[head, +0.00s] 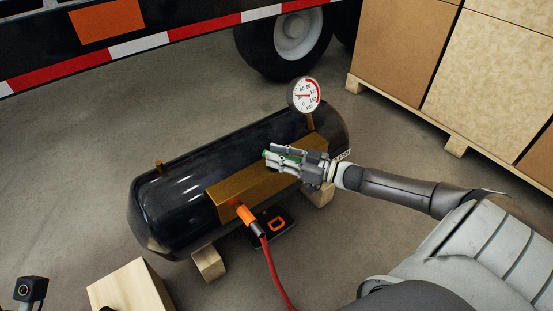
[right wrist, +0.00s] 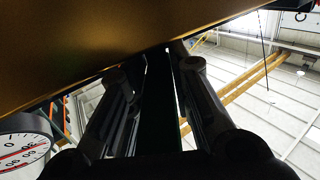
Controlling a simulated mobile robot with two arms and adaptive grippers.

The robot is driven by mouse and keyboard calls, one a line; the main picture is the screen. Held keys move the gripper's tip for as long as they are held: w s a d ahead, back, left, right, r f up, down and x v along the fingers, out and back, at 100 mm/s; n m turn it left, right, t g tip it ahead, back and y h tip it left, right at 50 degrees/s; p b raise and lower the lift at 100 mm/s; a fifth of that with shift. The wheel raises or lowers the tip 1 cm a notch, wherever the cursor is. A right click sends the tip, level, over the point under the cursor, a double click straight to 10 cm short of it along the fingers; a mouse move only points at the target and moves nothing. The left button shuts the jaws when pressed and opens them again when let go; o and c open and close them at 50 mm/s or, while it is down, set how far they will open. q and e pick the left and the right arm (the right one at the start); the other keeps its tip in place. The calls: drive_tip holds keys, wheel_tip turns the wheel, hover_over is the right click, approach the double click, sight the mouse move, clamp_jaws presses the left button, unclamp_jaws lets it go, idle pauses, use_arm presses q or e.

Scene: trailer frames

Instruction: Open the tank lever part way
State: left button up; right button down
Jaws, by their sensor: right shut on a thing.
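A black air tank (head: 175,205) lies on wooden blocks on the floor, with a brass-coloured block (head: 240,195) along its near side. My right gripper (head: 274,155) is at the right end of that block, its fingers pointing left. It is shut on the tank lever (head: 266,154), of which only small green bits show between and beside the fingers. In the right wrist view the lever is a dark bar (right wrist: 160,105) between the two fingers, under the brass block (right wrist: 110,35). How far the lever is turned I cannot tell.
A round pressure gauge (head: 304,95) stands on the tank behind my gripper. A red hose (head: 272,272) with an orange fitting (head: 248,217) joins the block's front. Boxes on a pallet (head: 455,145) stand at right, a trailer (head: 160,40) behind. A wooden block (head: 135,288) lies in front.

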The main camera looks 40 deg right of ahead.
idle(0.3)
drive_tip(key=c, duration=1.5)
unclamp_jaws()
drive_tip(key=shift+o, duration=0.9)
drive_tip(key=v, duration=1.2)
